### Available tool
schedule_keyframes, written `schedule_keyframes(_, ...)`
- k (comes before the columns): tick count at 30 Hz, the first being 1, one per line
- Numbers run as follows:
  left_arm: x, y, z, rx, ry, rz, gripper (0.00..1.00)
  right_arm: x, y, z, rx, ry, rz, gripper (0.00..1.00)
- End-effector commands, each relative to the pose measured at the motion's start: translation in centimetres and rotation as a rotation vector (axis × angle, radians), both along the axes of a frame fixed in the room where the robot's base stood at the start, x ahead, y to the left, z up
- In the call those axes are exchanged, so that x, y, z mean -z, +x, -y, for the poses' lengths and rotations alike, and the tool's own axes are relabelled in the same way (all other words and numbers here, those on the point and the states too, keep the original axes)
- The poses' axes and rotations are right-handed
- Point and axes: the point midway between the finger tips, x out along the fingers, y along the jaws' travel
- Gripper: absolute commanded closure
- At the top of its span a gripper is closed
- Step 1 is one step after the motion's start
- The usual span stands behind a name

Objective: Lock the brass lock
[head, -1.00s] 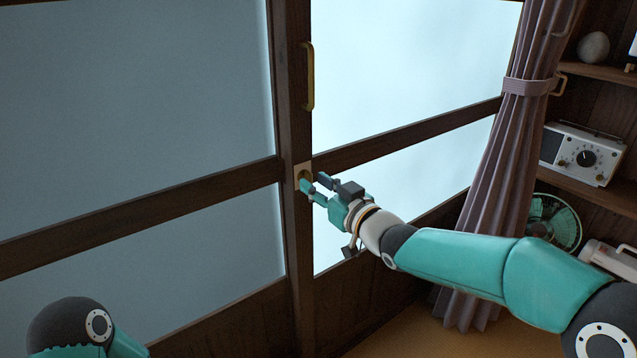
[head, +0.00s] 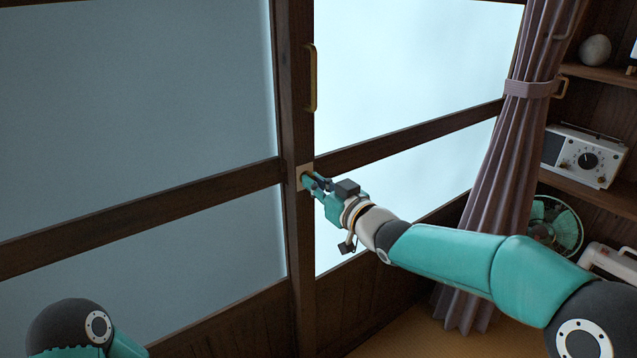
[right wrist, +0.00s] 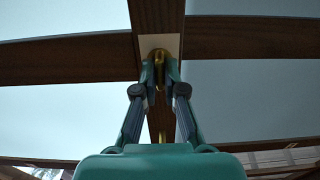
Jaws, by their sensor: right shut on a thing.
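The brass lock (right wrist: 158,54) sits on a pale plate (head: 304,171) on the dark wooden door stile. In the head view the lock itself is mostly hidden by my right gripper (head: 310,181). That gripper reaches the plate from the right, its fingers close together. In the right wrist view the fingertips of my right gripper (right wrist: 160,72) close on a brass part of the lock from both sides. My left gripper is out of view; only part of my left arm shows at the lower left.
A brass door handle (head: 311,78) is on the stile above the lock. Frosted glass panes (head: 140,90) fill the doors. A tied curtain (head: 510,150) hangs at the right, beside shelves with a radio (head: 583,156) and a fan (head: 556,225).

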Motion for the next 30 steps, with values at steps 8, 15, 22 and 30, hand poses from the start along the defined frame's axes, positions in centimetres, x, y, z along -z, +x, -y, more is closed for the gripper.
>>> schedule_keyframes(8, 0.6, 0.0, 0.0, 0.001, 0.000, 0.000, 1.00, -0.2, 0.3, 0.0, 0.012, -0.038, 0.036, 1.00)
schedule_keyframes(15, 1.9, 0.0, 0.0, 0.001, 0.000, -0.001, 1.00, -0.1, 0.2, -0.1, 0.011, -0.154, 0.123, 1.00)
schedule_keyframes(22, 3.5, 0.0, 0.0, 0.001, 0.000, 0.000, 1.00, -0.1, 0.2, -0.2, 0.011, -0.320, 0.245, 1.00)
schedule_keyframes(30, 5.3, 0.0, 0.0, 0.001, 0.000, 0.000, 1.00, -0.1, 0.1, -0.4, 0.009, -0.528, 0.396, 1.00)
